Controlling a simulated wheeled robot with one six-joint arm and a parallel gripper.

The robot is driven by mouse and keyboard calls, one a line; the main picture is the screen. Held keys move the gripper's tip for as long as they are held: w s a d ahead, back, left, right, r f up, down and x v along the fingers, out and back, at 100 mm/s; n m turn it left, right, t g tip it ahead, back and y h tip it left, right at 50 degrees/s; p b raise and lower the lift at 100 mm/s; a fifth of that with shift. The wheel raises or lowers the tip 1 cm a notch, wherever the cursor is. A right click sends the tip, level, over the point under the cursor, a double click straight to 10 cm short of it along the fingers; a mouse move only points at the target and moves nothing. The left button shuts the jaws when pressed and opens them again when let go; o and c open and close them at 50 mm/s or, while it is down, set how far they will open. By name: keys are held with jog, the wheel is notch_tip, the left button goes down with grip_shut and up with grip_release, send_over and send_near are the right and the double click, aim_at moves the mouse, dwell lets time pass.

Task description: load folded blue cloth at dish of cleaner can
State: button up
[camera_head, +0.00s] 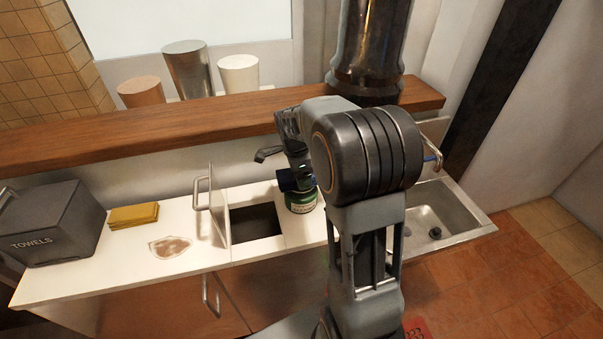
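The cleaner can (301,203) is a squat green can with a pale label. It stands on the white counter just right of the square opening. My gripper (300,172) points down over the can from above. The folded blue cloth (286,180) shows as a small dark blue patch at the gripper's end, over the can's top left side. My gripper appears shut on this cloth. The can's dish and most of the cloth are hidden by the gripper, so I cannot tell whether the cloth touches the dish.
An open lid (211,200) with a handle stands upright left of the counter opening (256,223). Farther left are a brown stain (170,247), folded yellow cloths (133,215) and a dark towels box (55,225). A metal sink (440,215) is at right. A wooden shelf (150,129) runs behind.

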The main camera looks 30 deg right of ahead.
jog(key=shift+f+b, duration=0.45)
jog(key=shift+f, duration=0.2)
dwell(0.3)
jog(key=shift+r, duration=0.1)
dwell(0.4)
jog(key=shift+r+p, duration=2.5)
jog(key=shift+r, duration=1)
